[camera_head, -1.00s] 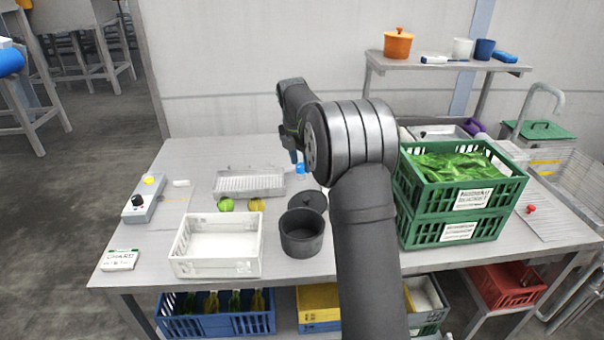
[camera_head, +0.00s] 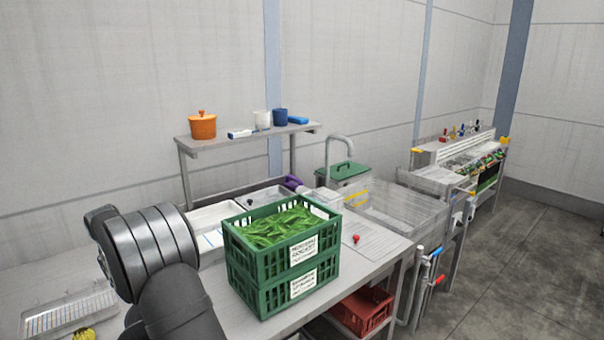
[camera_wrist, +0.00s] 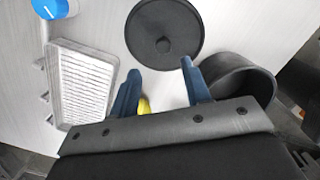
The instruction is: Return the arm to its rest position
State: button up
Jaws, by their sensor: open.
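My gripper (camera_wrist: 160,88) shows in the wrist view as two blue fingers spread apart, with nothing held between them. It hangs above the metal table. A yellow item (camera_wrist: 144,106) shows partly between the fingers, lower down. A round black lid (camera_wrist: 164,38) with a knob lies on the table ahead of the fingertips. A black pot (camera_wrist: 240,84) stands to the right, partly hidden by the gripper. In the head view my arm fills the lower left, and the gripper's fingers are hidden there.
A white ribbed tray (camera_wrist: 80,83) lies left of the lid, below a blue-topped item (camera_wrist: 50,8). A raised shelf (camera_head: 240,139) at the back holds an orange pot (camera_head: 202,126). A red crate (camera_head: 362,312) sits under the table.

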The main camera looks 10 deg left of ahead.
jog(key=shift+w+f, duration=0.15)
jog(key=shift+f, duration=1.05)
jog(key=shift+w+f, duration=0.15)
jog(key=shift+f, duration=1.05)
jog(key=shift+f, duration=0.1)
jog(key=shift+d+f, duration=0.1)
jog(key=shift+f, duration=0.2)
notch_tip(320, 180, up, 13)
jog(key=s, duration=0.1)
jog(key=f, duration=0.9)
jog(key=w+f, duration=0.1)
jog(key=f, duration=0.3)
jog(key=shift+f, duration=0.2)
notch_tip(320, 180, up, 6)
jog(key=shift+f, duration=0.15)
jog(key=w+d+r, duration=0.3)
jog(key=d+r, duration=0.4)
jog(key=d, duration=0.4)
jog(key=s+d+r+m+h, duration=0.1)
jog(key=s+d+r+m, duration=0.2)
jog(key=s+d+m, duration=0.7)
jog(key=s+a+f, duration=0.4)
jog(key=a+f, duration=0.1)
jog(key=a, duration=0.5)
jog(key=shift+f+n+g, duration=0.2)
jog(key=shift+n+g, duration=0.1)
